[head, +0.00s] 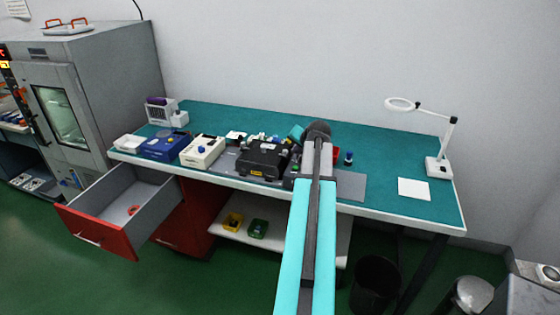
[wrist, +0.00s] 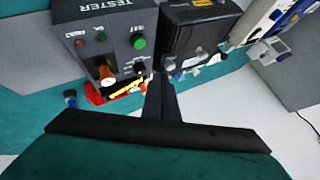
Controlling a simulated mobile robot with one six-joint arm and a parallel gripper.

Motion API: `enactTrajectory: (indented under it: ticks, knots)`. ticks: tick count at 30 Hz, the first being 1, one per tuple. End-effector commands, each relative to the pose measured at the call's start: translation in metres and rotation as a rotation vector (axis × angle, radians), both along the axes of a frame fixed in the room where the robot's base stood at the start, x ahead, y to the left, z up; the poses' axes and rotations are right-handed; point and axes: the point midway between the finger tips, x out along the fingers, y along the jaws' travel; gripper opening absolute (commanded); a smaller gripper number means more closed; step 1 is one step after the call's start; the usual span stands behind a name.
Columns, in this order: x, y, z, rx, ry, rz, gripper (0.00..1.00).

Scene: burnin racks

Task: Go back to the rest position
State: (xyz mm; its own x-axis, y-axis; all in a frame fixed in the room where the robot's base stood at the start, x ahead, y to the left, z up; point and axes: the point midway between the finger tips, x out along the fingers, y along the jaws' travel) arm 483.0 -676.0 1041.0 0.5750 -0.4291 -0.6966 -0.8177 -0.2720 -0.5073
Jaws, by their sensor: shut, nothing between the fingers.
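My gripper (wrist: 160,84) is shut and empty in the wrist view, its dark fingers pointing toward the instruments on the bench. A dark grey tester (wrist: 105,38) with knobs and a green button is just left of the fingertips. A black case (wrist: 195,42) is just right of them. I cannot tell whether the fingers touch either one. In the head view my arm reaches over the green bench (head: 400,172) and hides most of the tester and the fingers. The black case (head: 264,158) shows left of the arm.
An open drawer (head: 105,222) with a red front juts out at the left, near a grey oven (head: 100,85). A magnifier lamp (head: 440,165) and a white sheet (head: 413,188) are at the bench's right. A black bin (head: 375,280) stands below. Green floor is free in front.

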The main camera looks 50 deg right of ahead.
Motion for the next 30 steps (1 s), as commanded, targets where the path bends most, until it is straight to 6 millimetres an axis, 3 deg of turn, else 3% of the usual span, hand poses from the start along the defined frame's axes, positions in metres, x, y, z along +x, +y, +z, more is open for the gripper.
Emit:
enactTrajectory:
  ticks: [8,14,21,30]
  knots:
    - [0.004,0.005,-0.003,0.002,0.004,0.009,0.00]
    - [0.030,0.035,-0.021,0.015,0.039,0.070,0.00]
    - [0.080,0.108,-0.061,0.038,0.120,0.210,0.00]
    - [0.129,0.211,-0.112,0.057,0.234,0.399,0.00]
